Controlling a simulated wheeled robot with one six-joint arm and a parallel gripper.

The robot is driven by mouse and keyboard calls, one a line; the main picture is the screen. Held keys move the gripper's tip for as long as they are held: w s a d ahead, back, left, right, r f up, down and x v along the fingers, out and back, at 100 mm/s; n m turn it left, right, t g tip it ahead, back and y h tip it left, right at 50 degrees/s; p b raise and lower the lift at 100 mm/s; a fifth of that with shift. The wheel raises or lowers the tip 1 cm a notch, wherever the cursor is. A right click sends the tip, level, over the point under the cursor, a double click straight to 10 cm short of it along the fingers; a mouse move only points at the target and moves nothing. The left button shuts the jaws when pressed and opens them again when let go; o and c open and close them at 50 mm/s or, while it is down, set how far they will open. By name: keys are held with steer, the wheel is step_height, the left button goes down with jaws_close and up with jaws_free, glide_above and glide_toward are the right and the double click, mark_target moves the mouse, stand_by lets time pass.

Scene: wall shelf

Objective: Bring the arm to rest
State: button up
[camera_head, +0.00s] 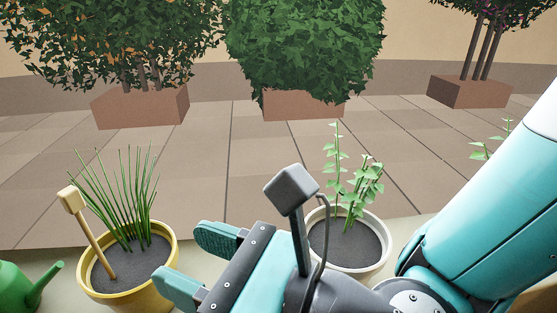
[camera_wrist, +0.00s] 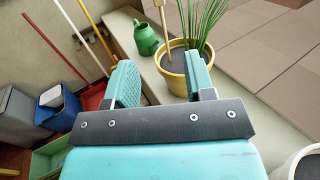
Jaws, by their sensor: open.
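My gripper (camera_head: 198,262) is open, with its two teal fingers apart and nothing between them. In the head view it is at the lower middle, between a yellow pot (camera_head: 165,279) on the left and a white pot (camera_head: 378,262) on the right. In the wrist view my gripper (camera_wrist: 162,80) points toward the yellow pot (camera_wrist: 172,84), which shows partly behind the right finger. My teal arm reaches in from the right of the head view and hides part of the ledge.
The yellow pot holds a spiky green plant (camera_head: 130,205) and a wooden-handled stick (camera_head: 92,232). A green watering can (camera_head: 22,290) stands at the left. The pots stand on a pale ledge (camera_head: 205,262). Bins (camera_wrist: 58,108) and long-handled tools (camera_wrist: 60,48) are left in the wrist view.

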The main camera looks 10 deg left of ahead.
steer(key=w+d+f+n+g+h, duration=0.1)
steer(key=w+d+n+h, duration=0.1)
steer(key=d+n+h, duration=0.85)
steer(key=w+d+f+n+g+h, duration=0.2)
steer(key=d+n+h, duration=0.1)
steer(key=d+n, duration=1.35)
step_height(320, 180, up, 25)
steer(key=p, duration=2.4)
steer(key=shift+s+d+f, duration=0.2)
steer(key=shift+s+d, duration=0.05)
